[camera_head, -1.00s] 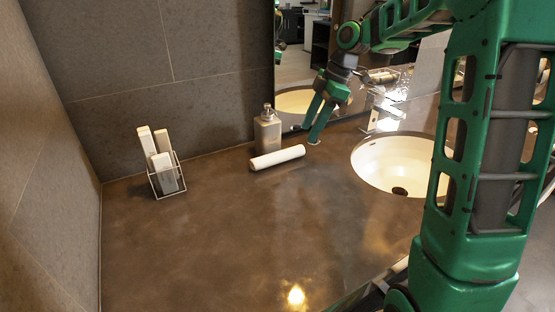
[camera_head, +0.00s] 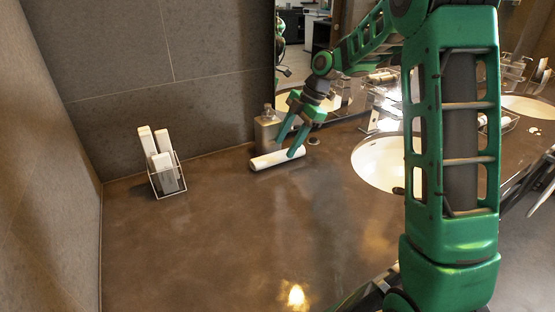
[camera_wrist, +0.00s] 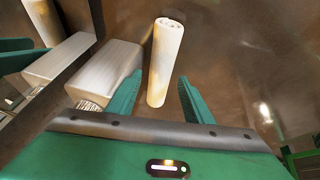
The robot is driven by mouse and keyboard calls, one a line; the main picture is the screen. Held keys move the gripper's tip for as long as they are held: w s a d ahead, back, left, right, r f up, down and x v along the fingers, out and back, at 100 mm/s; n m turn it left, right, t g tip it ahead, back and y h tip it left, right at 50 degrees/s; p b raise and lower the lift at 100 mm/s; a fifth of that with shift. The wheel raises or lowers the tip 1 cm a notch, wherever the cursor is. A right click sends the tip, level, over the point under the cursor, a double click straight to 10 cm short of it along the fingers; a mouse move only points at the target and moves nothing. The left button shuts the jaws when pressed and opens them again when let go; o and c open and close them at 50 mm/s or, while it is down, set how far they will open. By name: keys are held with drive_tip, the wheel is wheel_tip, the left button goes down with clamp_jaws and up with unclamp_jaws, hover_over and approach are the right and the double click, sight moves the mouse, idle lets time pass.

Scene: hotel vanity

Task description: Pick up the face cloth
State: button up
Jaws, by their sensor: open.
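The face cloth (camera_head: 270,161) is a white roll lying on the brown counter in front of a soap dispenser. In the wrist view the rolled cloth (camera_wrist: 165,62) lies lengthwise between and ahead of the fingers, its spiral end at the far side. My gripper (camera_head: 285,150) is over the right part of the roll in the head view. It also shows in the wrist view (camera_wrist: 158,98), with its two green fingers spread, one on each side of the roll's near end. No finger visibly presses on the cloth, and I cannot tell the exact height gap.
A soap dispenser (camera_head: 267,128) stands right behind the roll, close to my left finger in the wrist view (camera_wrist: 108,72). The mirror (camera_head: 300,70) is behind it. A wire holder (camera_head: 178,178) with white boxes stands left. The sink (camera_head: 378,160) is right. The front counter is clear.

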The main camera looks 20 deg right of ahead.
sight(281, 151)
drive_tip(key=x, duration=0.4)
drive_tip(key=shift+s, duration=0.1)
drive_tip(key=c, duration=0.9)
drive_tip(key=shift+r, duration=0.15)
drive_tip(key=shift+r, duration=0.25)
wheel_tip(281, 151, up, 3)
drive_tip(key=shift+r, duration=0.1)
drive_tip(key=s+a+r, duration=0.2)
drive_tip(key=s, duration=0.1)
drive_tip(key=s+a+r, duration=0.2)
drive_tip(key=s+a, duration=0.1)
drive_tip(key=s+a+r, duration=0.2)
drive_tip(key=s+r, duration=0.1)
drive_tip(key=shift+a, duration=0.2)
